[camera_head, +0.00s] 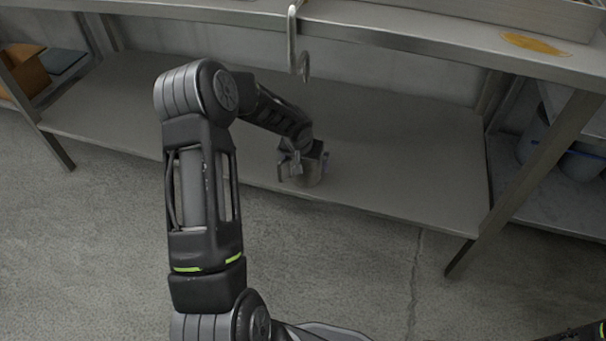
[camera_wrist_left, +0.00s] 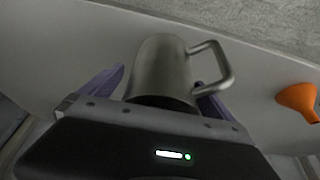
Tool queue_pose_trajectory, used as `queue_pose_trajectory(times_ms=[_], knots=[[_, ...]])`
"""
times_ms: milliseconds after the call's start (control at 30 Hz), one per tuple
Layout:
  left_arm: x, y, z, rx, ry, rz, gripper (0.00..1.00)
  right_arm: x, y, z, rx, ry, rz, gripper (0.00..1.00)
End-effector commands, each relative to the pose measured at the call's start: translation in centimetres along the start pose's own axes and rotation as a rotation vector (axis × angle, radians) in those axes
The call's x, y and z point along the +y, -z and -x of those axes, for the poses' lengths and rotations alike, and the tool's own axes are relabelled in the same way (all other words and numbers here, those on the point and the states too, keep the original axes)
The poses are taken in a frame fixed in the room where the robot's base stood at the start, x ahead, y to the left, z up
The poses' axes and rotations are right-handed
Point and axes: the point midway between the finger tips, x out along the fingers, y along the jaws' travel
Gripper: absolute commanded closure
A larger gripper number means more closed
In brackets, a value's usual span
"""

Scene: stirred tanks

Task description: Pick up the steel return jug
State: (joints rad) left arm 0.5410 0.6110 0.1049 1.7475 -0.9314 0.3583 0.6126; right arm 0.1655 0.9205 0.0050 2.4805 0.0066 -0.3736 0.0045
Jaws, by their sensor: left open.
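The steel return jug (camera_wrist_left: 160,68) is a plain grey metal jug with an angular handle on its right side in the left wrist view. It stands on the lower steel shelf. In the head view the jug (camera_head: 313,174) is small and partly covered by my left gripper (camera_head: 302,160), which reaches down to it under the worktop. In the left wrist view the purple fingers of my left gripper (camera_wrist_left: 162,80) are apart, one on each side of the jug. The right finger is close to the handle.
An orange funnel (camera_wrist_left: 298,99) lies on the shelf to the right of the jug in the left wrist view. The worktop (camera_head: 400,38) overhangs the lower shelf (camera_head: 410,160), and a metal hook (camera_head: 292,40) hangs at its edge. The shelf right of the jug is clear in the head view.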

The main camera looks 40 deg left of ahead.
Motion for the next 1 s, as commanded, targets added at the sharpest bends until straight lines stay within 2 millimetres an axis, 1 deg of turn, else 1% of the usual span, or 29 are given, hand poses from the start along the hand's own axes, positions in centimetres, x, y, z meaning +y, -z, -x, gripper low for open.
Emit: queue_pose_trajectory(times_ms=[67,667,1000], knots=[[-0.03,0.06,-0.48,0.002,0.0,0.0,0.0,0.05,0.03,-0.21,0.001,0.0,0.0,1.0],[-0.01,0.1,-0.39,0.002,0.0,0.0,0.01,0.01,0.01,-0.14,0.001,0.0,0.0,1.0],[0.02,0.1,-0.4,0.002,0.0,0.0,0.29,0.01,0.01,-0.14,0.0,0.0,0.0,1.0]])
